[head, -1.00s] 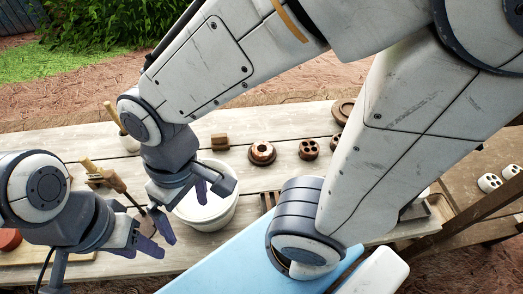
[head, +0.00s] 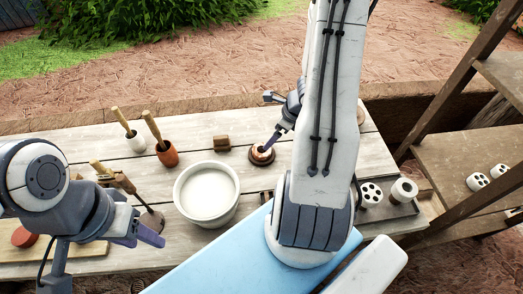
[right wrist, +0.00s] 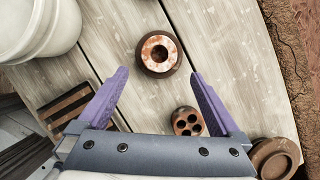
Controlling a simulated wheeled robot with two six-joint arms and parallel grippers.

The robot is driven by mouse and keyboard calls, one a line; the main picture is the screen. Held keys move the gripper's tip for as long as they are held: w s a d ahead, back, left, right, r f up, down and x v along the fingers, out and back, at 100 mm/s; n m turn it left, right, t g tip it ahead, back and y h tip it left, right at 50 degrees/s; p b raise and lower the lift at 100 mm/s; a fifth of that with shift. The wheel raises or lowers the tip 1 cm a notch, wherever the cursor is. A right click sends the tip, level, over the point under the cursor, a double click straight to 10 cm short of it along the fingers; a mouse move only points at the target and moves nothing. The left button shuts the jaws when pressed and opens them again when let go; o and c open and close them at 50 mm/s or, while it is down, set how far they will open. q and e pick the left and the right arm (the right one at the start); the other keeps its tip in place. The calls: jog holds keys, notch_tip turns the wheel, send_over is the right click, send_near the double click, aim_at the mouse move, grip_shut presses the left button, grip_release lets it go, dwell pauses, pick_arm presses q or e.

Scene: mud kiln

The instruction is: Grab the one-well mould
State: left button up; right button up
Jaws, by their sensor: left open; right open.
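The one-well mould (head: 261,157) is a round, reddish-brown ring with a single hole, lying on the plank table. In the right wrist view the mould (right wrist: 147,58) lies just beyond my right gripper (right wrist: 160,73), roughly centred between its two purple fingers. That gripper is open and empty. In the head view my right gripper (head: 269,144) is beside or above the mould, partly hidden by my arm; contact cannot be told. My left gripper (head: 145,233) is open and empty at the left of the table, near a wooden-handled tool (head: 150,217).
A white bucket (head: 182,203) stands left of the mould. A several-well mould (right wrist: 187,121) and a brown disc (right wrist: 275,158) lie near my right fingers.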

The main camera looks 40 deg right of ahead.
jog(key=b, duration=0.2)
send_over(269, 152)
notch_tip(269, 152, down, 5)
jog(key=shift+r, duration=0.2)
jog(key=shift+x, duration=2.75)
jog(key=shift+s, duration=0.1)
jog(key=c, duration=1.4)
